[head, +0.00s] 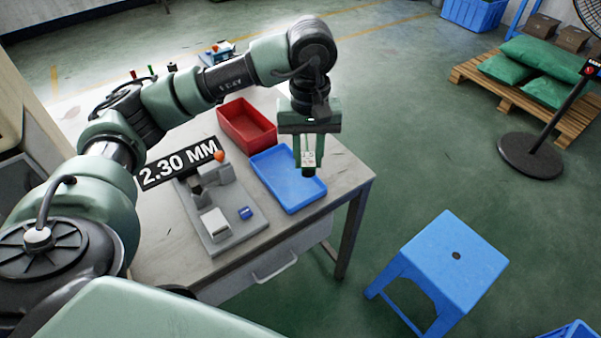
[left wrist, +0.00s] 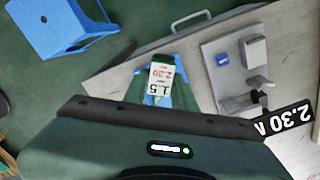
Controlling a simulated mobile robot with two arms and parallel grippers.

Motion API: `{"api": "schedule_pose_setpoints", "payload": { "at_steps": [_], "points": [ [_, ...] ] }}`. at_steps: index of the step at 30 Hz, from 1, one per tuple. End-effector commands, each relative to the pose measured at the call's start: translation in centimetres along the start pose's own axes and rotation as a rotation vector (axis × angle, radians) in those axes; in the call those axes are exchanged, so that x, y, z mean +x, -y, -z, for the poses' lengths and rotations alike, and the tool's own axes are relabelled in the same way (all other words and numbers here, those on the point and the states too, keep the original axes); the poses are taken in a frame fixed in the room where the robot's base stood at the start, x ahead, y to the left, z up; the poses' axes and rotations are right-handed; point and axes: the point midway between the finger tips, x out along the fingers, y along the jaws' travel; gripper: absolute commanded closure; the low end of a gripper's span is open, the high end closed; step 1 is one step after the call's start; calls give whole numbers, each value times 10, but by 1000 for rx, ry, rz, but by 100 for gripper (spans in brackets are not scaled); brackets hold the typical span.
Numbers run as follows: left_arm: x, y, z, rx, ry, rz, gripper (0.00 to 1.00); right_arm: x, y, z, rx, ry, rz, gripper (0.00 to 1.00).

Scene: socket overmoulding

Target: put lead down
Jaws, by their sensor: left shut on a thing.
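My left gripper (head: 308,158) hangs over the right part of the blue tray (head: 285,194). The rest of the lead is hidden or too small to tell. The blue tray shows behind it. I cannot tell whether the lead touches the tray. My right gripper is not in view.
A red tray (head: 247,131) stands beside the blue one. A grey fixture (head: 212,224) with a small blue block (head: 246,213) and a floating "2.30 MM" sign (head: 179,163) is to the left. The table edge is close right of the tray. A blue stool (head: 454,257) stands on the floor.

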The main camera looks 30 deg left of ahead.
Motion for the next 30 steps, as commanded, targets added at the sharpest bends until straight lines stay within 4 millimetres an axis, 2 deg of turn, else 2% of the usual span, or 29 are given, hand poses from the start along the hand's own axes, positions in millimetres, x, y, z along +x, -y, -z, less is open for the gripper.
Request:
{"api": "schedule_pose_setpoints", "payload": {
  "at_steps": [1,4,7,11,24,30],
  "points": [
    [-5,4,23,-129,1,-2,100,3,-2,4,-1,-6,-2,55],
    [-15,15,57,-353,2,-1,100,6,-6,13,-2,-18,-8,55],
    [-21,25,77,-503,1,0,100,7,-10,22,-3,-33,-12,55],
    [-13,30,86,-580,2,5,100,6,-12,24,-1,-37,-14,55],
    [98,31,84,-578,3,6,100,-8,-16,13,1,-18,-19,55],
    [128,30,85,-577,1,2,100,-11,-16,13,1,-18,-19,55]
  ]
}}
